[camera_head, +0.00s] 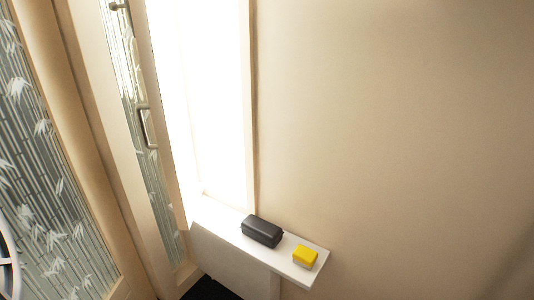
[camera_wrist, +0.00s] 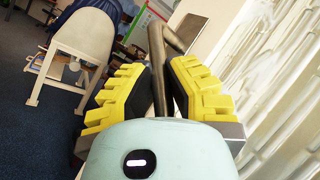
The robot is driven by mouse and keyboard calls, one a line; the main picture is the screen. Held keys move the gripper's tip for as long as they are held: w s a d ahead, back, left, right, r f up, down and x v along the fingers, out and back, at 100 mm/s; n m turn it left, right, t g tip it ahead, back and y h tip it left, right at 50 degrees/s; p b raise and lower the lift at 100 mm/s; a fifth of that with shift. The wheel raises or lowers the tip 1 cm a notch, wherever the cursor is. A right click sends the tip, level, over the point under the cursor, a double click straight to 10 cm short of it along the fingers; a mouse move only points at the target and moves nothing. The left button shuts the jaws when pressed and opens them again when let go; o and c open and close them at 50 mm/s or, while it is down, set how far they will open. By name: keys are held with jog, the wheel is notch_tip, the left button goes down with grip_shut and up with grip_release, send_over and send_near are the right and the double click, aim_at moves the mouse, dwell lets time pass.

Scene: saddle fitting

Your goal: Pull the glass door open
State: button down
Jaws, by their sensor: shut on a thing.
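My gripper (camera_wrist: 164,78) has yellow ridged fingers with dark pads. It is shut on a dark metal door handle (camera_wrist: 156,45), whose bar runs between the pads and bends to the right at its top. Pale patterned glass (camera_wrist: 275,75) fills the right of the wrist view. In the head view, a glass door panel with white bamboo patterns (camera_head: 35,180) stands at the left in a wooden frame. A narrower patterned panel (camera_head: 165,205) beside it carries a metal handle (camera_head: 148,128). My gripper does not show in the head view, so I cannot tell which panel it holds.
A white shelf (camera_head: 218,229) juts out by a bright window (camera_head: 205,90), with a dark box (camera_head: 262,231) and a yellow box (camera_head: 305,256) on it. A bare beige wall fills the right. The wrist view shows a white chair (camera_wrist: 85,38) on dark blue carpet (camera_wrist: 40,130).

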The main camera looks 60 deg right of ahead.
jog(key=shift+w+f, duration=0.1)
jog(key=shift+w, duration=0.05)
jog(key=c, duration=1.5)
grip_release()
jog(key=o, duration=0.6)
jog(key=v, duration=1.2)
